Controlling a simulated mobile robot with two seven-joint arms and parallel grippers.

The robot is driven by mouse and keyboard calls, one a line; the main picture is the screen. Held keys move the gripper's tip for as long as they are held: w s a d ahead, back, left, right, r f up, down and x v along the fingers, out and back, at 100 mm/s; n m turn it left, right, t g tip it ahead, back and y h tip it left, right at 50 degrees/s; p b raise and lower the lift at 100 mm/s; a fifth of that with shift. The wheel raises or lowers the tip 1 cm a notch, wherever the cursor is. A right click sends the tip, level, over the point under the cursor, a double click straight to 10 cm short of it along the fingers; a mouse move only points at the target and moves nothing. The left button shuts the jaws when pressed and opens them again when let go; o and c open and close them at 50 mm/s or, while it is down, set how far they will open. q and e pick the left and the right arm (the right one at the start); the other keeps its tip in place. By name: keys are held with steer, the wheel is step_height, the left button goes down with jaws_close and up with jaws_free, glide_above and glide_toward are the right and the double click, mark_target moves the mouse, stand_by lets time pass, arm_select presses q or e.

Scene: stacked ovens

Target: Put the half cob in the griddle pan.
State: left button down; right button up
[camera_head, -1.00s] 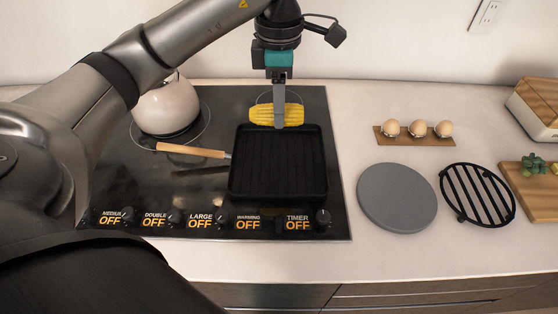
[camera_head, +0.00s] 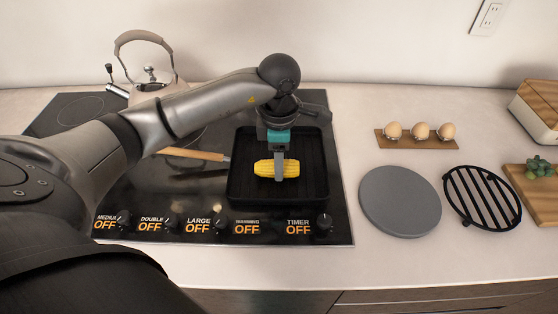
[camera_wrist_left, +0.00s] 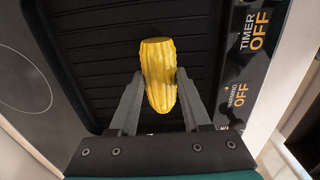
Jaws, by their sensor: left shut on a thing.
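The half cob (camera_head: 264,168) is yellow and lies crosswise between the fingers of my left gripper (camera_head: 279,168). In the left wrist view the half cob (camera_wrist_left: 159,75) sits between the two fingers of my left gripper (camera_wrist_left: 158,100), which is shut on it. The black, square griddle pan (camera_head: 240,190) with a wooden handle (camera_head: 194,154) stands on the cooktop. The cob is over the pan's ridged floor; I cannot tell whether it touches it. The griddle pan (camera_wrist_left: 90,60) fills much of the wrist view. My right gripper is not in view.
A kettle (camera_head: 150,70) stands at the cooktop's back left. To the right are a grey round plate (camera_head: 399,201), a black round rack (camera_head: 482,197), an egg holder (camera_head: 415,142) with eggs, and a cutting board (camera_head: 540,202). Knobs (camera_head: 324,222) line the cooktop's front.

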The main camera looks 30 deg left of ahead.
arm_select(q)
steer(key=shift+f, duration=0.1)
steer(key=shift+c, duration=1.8)
jaws_free()
step_height(320, 180, up, 12)
steer(key=p, duration=0.1)
steer(key=shift+r, duration=0.2)
